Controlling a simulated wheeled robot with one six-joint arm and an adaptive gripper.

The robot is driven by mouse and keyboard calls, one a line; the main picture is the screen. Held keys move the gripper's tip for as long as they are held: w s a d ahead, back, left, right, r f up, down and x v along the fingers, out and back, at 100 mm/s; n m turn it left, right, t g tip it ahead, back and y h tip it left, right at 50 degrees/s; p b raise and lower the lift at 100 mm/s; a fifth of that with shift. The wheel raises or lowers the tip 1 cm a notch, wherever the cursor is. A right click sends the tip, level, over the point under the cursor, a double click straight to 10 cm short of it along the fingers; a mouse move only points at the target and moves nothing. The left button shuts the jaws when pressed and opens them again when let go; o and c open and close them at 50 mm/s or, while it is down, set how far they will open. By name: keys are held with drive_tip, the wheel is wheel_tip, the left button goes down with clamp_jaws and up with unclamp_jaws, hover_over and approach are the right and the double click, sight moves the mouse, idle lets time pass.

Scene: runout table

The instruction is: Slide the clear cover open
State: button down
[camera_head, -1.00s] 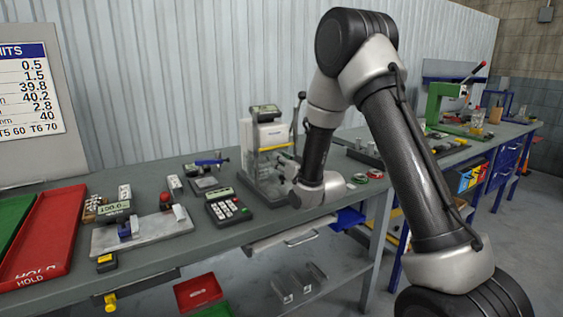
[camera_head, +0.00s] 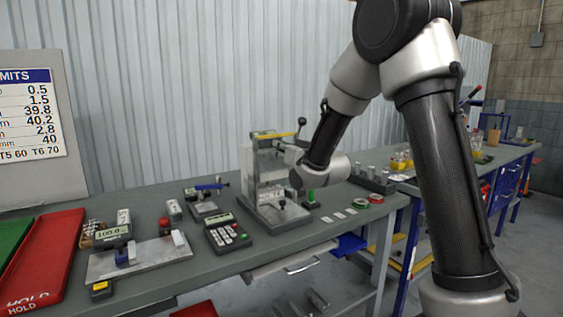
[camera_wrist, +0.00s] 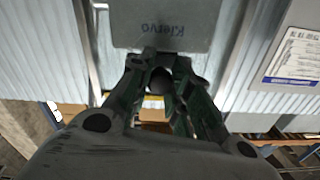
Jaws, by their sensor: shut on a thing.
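The clear cover (camera_head: 272,155) is on the front of the pale grey test machine (camera_head: 249,165); its clear panel is hard to make out. A yellow strip (camera_head: 285,136) on it sits near the machine's top, by the small display. My gripper (camera_head: 283,146) is at the upper front of the machine. In the wrist view my gripper (camera_wrist: 160,85) is shut on a dark round knob (camera_wrist: 160,78), with the yellow strip partly showing behind the fingers. The fingers hide most of the knob.
A black lever (camera_head: 302,121) stands beside the machine's top right. A keypad unit (camera_head: 228,235) and a gauge plate (camera_head: 145,258) lie to the left. A red tray (camera_head: 45,265) is far left.

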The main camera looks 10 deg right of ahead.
drive_tip(key=c, duration=1.3)
unclamp_jaws()
drive_tip(key=shift+f, duration=0.1)
drive_tip(key=shift+o, duration=0.2)
drive_tip(key=v, duration=0.7)
drive_tip(key=shift+s, duration=0.2)
drive_tip(key=shift+d, duration=0.1)
